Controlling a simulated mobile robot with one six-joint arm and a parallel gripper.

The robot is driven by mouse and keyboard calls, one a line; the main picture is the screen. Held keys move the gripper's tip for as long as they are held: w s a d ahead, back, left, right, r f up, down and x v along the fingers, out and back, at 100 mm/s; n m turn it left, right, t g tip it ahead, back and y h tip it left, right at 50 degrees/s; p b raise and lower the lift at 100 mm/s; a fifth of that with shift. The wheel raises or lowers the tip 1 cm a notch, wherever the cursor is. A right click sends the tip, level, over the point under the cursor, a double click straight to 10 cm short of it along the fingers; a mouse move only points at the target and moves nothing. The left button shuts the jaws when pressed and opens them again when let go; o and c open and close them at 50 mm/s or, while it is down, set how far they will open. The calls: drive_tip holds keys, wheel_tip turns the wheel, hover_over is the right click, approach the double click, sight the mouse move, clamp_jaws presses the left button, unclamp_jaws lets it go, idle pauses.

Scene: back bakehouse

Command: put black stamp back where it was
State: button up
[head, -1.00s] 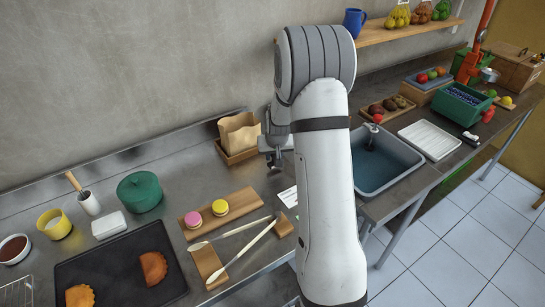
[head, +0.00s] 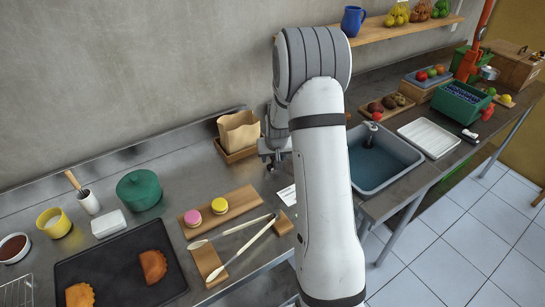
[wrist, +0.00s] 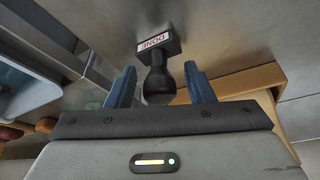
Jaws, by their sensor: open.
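The black stamp (wrist: 158,62) with a white "DONE" label is in the wrist view on the steel counter. Its dark rounded handle points toward my gripper (wrist: 160,70). The two blue fingers are open on either side of the handle, with gaps visible, so they are not closed on it. In the head view my gripper (head: 270,158) is low over the counter, just in front of the paper bag; I cannot make out the stamp there.
The paper bag (head: 239,132) in its wooden holder is close to my gripper. A white card (head: 287,194) lies in front. A wooden board (head: 239,202) with macarons is at left front, and the sink (head: 384,160) is to the right.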

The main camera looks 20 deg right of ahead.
drive_tip(key=d+b+v, duration=0.1)
drive_tip(key=b+v, duration=0.1)
drive_tip(key=v, duration=0.9)
drive_tip(key=s+a+r+n, duration=0.1)
drive_tip(key=s+a+r, duration=0.7)
drive_tip(key=s, duration=0.3)
drive_tip(key=s+a+r, duration=0.1)
drive_tip(key=s+a, duration=0.1)
drive_tip(key=s, duration=0.6)
drive_tip(key=s+a+r+n+g+y, duration=0.1)
drive_tip(key=s+a, duration=0.2)
drive_tip(key=s, duration=0.6)
drive_tip(key=shift+s+r, duration=0.15)
drive_tip(key=shift+s, duration=0.05)
